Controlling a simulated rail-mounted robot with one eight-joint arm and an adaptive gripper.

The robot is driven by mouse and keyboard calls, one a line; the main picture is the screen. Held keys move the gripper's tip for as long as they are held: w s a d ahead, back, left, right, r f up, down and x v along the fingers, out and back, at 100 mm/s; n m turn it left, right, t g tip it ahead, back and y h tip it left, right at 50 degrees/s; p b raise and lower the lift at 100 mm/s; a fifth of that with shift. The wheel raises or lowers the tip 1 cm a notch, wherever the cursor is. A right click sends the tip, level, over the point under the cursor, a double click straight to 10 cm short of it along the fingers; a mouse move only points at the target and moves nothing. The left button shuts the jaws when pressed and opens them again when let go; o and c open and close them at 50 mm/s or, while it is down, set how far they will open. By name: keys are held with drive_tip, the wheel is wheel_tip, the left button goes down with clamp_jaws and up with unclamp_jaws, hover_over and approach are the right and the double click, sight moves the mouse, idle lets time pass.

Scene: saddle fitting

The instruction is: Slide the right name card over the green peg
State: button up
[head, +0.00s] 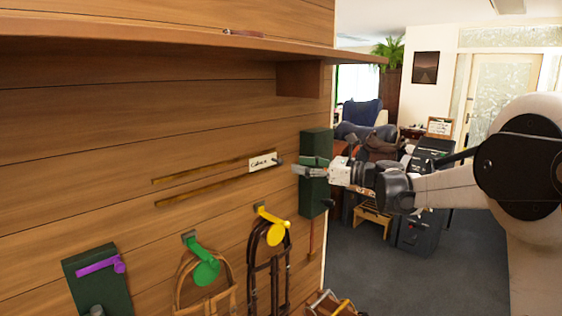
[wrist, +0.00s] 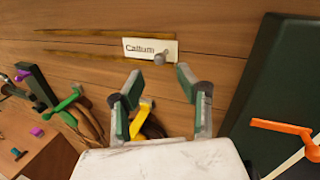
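A white name card (head: 261,163) reading "Callum" sits at the right end of two thin wooden rails (head: 210,169) on the plank wall. It also shows in the wrist view (wrist: 135,45), with a round grey knob (wrist: 159,59) at its lower right. No second card is visible. The green peg (head: 206,267) is low on the wall, left of the yellow peg (head: 272,216); it also shows in the wrist view (wrist: 68,102). My gripper (wrist: 158,82) is open and empty. Its fingers point toward the knob and appear apart from it.
Brown leather straps (head: 186,284) hang at the green peg, and more at the yellow peg. A purple peg (head: 100,266) is at lower left. A dark green panel (head: 317,146) with an orange peg (wrist: 282,127) stands right of the card. A shelf (head: 150,24) juts out above.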

sight(280, 162)
drive_tip(key=p+x, duration=0.1)
drive_tip(key=x, duration=0.6)
drive_tip(key=shift+a, duration=0.15)
clamp_jaws()
